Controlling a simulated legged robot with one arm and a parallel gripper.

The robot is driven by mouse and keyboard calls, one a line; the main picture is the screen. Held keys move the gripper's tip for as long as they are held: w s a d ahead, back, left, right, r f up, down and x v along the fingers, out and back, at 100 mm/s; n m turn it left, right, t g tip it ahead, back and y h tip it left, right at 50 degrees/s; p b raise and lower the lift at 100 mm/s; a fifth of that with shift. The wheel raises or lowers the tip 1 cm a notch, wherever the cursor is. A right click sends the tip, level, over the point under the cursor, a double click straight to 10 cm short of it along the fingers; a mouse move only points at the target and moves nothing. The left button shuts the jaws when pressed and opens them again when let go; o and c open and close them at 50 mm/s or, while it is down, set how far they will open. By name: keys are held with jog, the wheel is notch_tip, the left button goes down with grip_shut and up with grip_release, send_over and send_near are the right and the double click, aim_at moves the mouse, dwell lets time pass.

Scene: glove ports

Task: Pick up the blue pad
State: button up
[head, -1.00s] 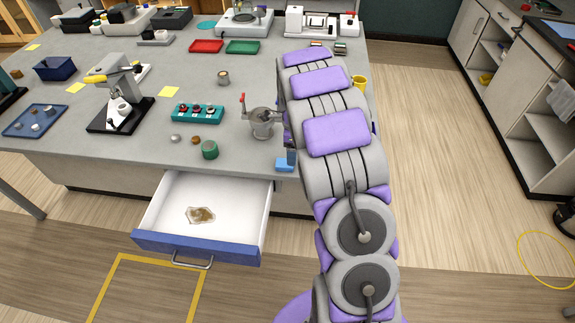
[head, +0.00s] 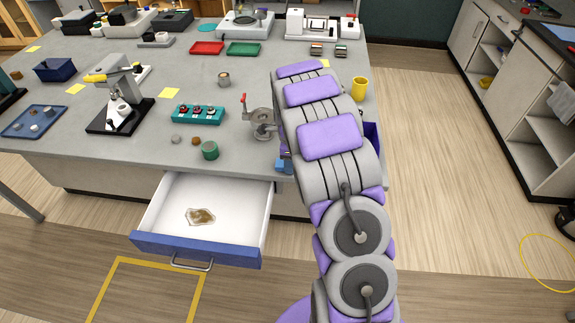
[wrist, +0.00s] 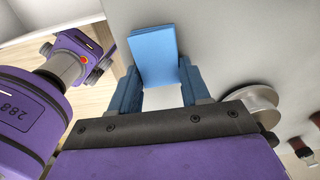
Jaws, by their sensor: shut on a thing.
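The blue pad (wrist: 153,54) is a flat, light-blue block in the wrist view. My gripper (wrist: 158,76) is shut on it, with one blue finger at each side of the pad. The pad's upper part sticks out beyond the fingertips. In the head view, a small part of the blue pad (head: 281,164) shows at the front edge of the bench, left of my arm. My arm hides most of the gripper there.
An open drawer (head: 235,190) with a brownish piece inside juts out below the bench. A metal vessel (head: 263,122), green cup (head: 209,150) and teal rack (head: 198,113) stand nearby. A yellow cup (head: 360,88) and dark blue bin (head: 372,134) are right of my arm.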

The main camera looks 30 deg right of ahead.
jog(key=shift+a+r, duration=0.1)
jog(key=shift+a, duration=0.45)
jog(key=c, duration=0.4)
jog(key=shift+d, duration=0.65)
jog(key=shift+d+r, duration=0.15)
jog(key=shift+r, duration=0.2)
jog(key=r, duration=0.1)
jog(key=a+r+p, duration=0.1)
jog(key=shift+r, duration=0.4)
jog(key=s+a+p, duration=0.1)
jog(key=s+a, duration=0.1)
jog(key=a, duration=0.3)
jog(key=s+a+r+p, duration=0.1)
jog(key=s+a, duration=0.1)
jog(key=a, duration=0.2)
jog(key=s+a+p, duration=0.1)
jog(key=s+a, duration=0.1)
jog(key=a, duration=0.3)
jog(key=shift+s+a+r, duration=0.15)
jog(key=shift+a+r, duration=0.05)
jog(key=shift+a, duration=0.1)
jog(key=shift+d, duration=0.1)
